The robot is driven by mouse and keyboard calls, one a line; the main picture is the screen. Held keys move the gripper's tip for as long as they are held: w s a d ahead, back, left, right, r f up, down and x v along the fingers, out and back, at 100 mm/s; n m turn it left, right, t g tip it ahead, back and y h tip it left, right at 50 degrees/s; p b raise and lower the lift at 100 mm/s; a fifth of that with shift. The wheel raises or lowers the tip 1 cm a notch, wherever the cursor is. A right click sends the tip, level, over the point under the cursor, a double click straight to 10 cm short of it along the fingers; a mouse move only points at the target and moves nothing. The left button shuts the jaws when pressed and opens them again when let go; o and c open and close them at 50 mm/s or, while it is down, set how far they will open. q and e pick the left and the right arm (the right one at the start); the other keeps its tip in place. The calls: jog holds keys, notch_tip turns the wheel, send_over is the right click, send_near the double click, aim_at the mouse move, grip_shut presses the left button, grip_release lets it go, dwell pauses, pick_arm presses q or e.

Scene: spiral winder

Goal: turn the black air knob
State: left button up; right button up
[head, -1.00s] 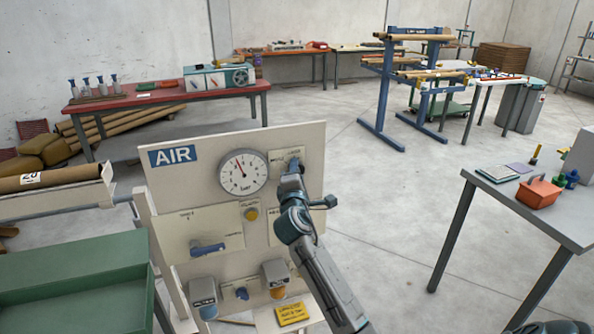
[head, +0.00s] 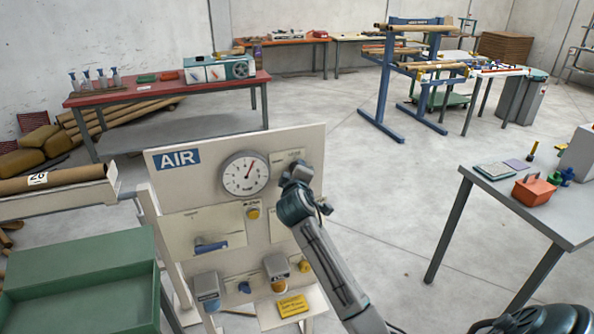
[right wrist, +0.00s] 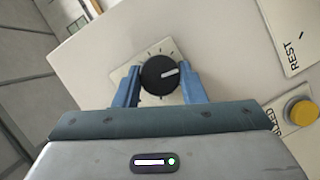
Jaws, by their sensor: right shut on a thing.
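The black air knob (right wrist: 158,75) is round with a white pointer line and sits on a pale scale plate on the panel. My right gripper (right wrist: 157,84) has its two blue fingers on either side of the knob, shut on it. In the head view my right gripper (head: 297,172) is at the upper right of the AIR panel (head: 225,142) and hides the knob. The round white gauge (head: 246,174) is left of my gripper, its red needle pointing up and slightly right. My left gripper is out of view.
A yellow button (right wrist: 301,112) is right of my gripper in the wrist view. A green tray (head: 85,262) is at left and a grey table (head: 545,222) at right.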

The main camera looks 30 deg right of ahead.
jog(key=shift+f, duration=0.1)
dwell(0.5)
jog(key=o, duration=1)
jog(key=b+v, duration=0.3)
jog(key=v, duration=0.7)
jog(key=shift+s, duration=0.4)
jog(key=shift+a, duration=0.15)
